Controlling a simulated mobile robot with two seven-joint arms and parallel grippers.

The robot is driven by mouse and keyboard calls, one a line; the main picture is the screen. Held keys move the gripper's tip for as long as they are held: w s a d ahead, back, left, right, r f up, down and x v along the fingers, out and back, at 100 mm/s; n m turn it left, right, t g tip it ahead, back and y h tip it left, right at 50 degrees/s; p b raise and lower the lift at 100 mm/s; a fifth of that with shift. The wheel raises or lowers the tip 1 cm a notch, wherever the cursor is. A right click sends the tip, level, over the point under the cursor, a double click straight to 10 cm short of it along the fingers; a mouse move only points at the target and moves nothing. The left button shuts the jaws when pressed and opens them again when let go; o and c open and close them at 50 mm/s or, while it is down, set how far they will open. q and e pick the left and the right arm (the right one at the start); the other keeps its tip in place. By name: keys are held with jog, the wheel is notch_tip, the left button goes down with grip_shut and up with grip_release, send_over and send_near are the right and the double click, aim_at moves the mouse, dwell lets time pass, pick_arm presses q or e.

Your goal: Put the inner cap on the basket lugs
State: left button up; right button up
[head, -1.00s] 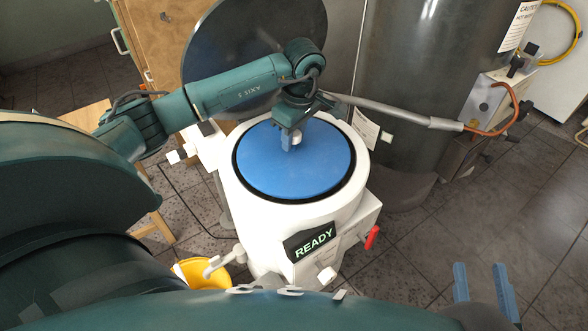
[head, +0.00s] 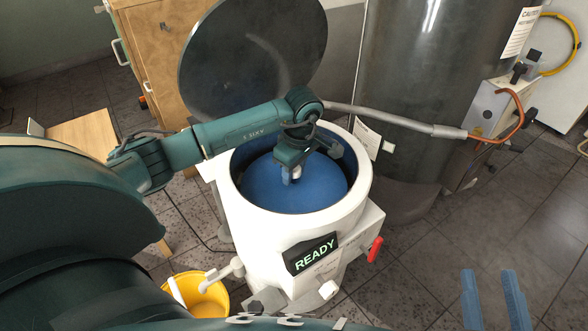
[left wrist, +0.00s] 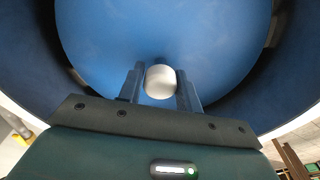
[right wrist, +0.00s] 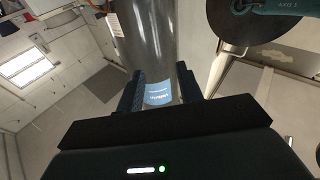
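The inner cap (head: 265,188) is a round blue disc with a white knob (head: 296,172). It lies down inside the white tub (head: 235,212), below the rim, and looks about level. My left gripper (head: 290,178) reaches down into the tub and is shut on the knob; in the left wrist view the knob (left wrist: 160,82) sits between the two fingers. Dark shapes show at the cap's edge there, but I cannot tell whether the cap rests on the lugs. The basket below is hidden by the cap. My right gripper (head: 490,274) is open and empty, off to the lower right.
A round dark lid (head: 250,50) stands raised behind the tub. A large grey tank (head: 430,90) with a pipe stands behind right. The tub front carries a READY display (head: 313,252) and a red handle (head: 375,249). A yellow bucket (head: 205,298) stands front left.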

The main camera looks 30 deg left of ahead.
aim_at(298, 170)
pick_arm(q)
jog(key=o, duration=0.4)
jog(key=shift+c, duration=0.2)
pick_arm(e)
jog(key=shift+r, duration=0.2)
pick_arm(q)
jog(key=shift+r, duration=0.25)
notch_tip(298, 170, up, 12)
jog(key=d+p, duration=0.1)
jog(key=p, duration=0.3)
jog(key=shift+d, duration=0.25)
pick_arm(e)
jog(key=shift+s+d+f+n+g+h, duration=0.2)
jog(key=shift+s+d+n+g+h, duration=0.15)
jog(key=shift+n, duration=0.25)
pick_arm(q)
jog(key=shift+f, duration=0.1)
pick_arm(e)
jog(key=shift+w, duration=0.15)
